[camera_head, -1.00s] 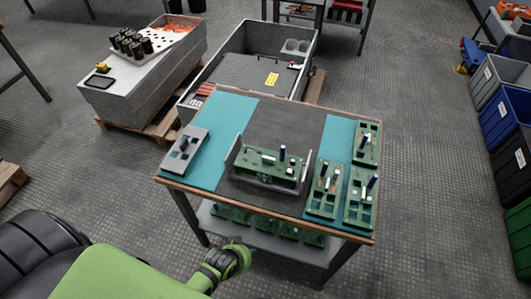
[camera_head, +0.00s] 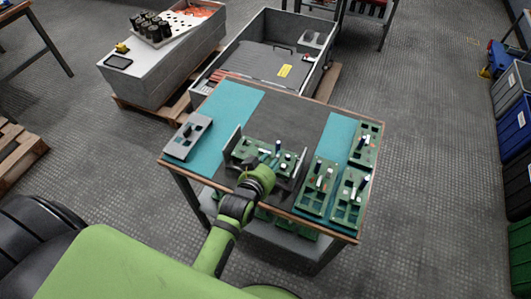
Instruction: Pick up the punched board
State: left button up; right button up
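A green board with square holes and upright parts (camera_head: 287,153) sits in a grey holder (camera_head: 232,146) at the middle of the table. My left gripper (camera_head: 268,163) is over the front of this board and hides part of it. Its fingers are too small to tell open from shut, and I cannot tell whether they touch the board. A grey plate with dark openings (camera_head: 188,137) lies on the left teal mat. A white board with round holes (camera_head: 186,24) bears several black cylinders on the grey box behind. My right gripper is not in view.
Several more green boards (camera_head: 316,190) lie on the right teal mat of the table (camera_head: 290,108). A grey open crate (camera_head: 306,53) and a grey box (camera_head: 160,68) stand behind. Bins (camera_head: 513,130) line the right side. The left teal mat is partly bare.

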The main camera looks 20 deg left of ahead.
aim_at(279, 148)
pick_arm(q)
jog(key=shift+w+r, duration=0.15)
jog(key=shift+w, duration=0.7)
jog(key=shift+p+x, duration=0.5)
jog(key=shift+x, duration=2.5)
jog(key=shift+a+r, duration=0.1)
jog(key=shift+a, duration=0.05)
grip_shut()
